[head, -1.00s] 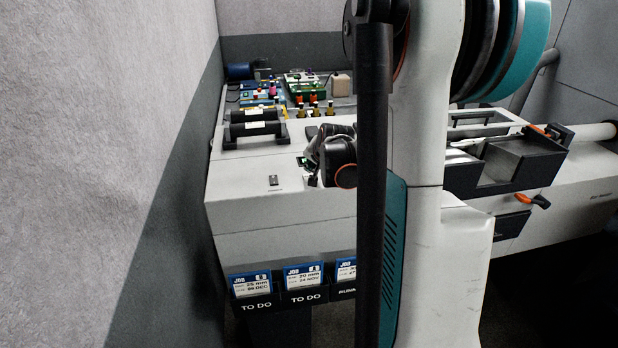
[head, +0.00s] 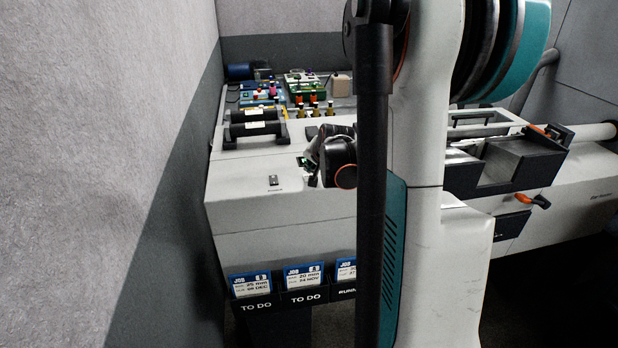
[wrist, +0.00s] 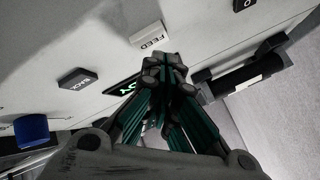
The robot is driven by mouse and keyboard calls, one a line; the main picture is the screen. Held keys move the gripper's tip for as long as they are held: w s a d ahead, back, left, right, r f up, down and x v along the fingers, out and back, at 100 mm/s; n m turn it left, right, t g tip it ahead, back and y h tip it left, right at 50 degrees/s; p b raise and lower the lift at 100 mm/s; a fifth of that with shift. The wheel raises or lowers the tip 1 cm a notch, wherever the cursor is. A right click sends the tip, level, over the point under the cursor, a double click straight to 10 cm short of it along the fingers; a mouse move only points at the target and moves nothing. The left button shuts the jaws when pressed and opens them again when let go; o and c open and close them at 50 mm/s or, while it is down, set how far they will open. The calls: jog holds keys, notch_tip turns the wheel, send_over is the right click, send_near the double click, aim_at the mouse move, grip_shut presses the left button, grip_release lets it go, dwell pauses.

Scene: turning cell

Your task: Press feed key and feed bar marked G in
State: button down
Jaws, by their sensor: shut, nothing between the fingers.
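The white feed key (wrist: 148,35), lettered FEED, stands on the pale machine top in the wrist view. My gripper (wrist: 165,62) is shut and empty, its tips just beside the key in the picture; I cannot tell whether they touch it. In the head view my gripper (head: 314,176) is low over the machine top, partly hidden by its own wrist and my arm. Two dark bars (head: 248,129) with pale labels lie on a black rack (head: 284,131) at the left; the letters are too small to read. One dark bar (wrist: 222,83) also shows in the wrist view.
A dark BACK key (wrist: 77,79), a green-lit display (wrist: 125,87) and a key marked O (wrist: 243,4) are near the feed key. A blue knob (wrist: 32,130) is at the lower left. The wall (head: 150,150) closes the left side.

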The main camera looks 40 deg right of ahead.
jog(key=shift+f, duration=0.35)
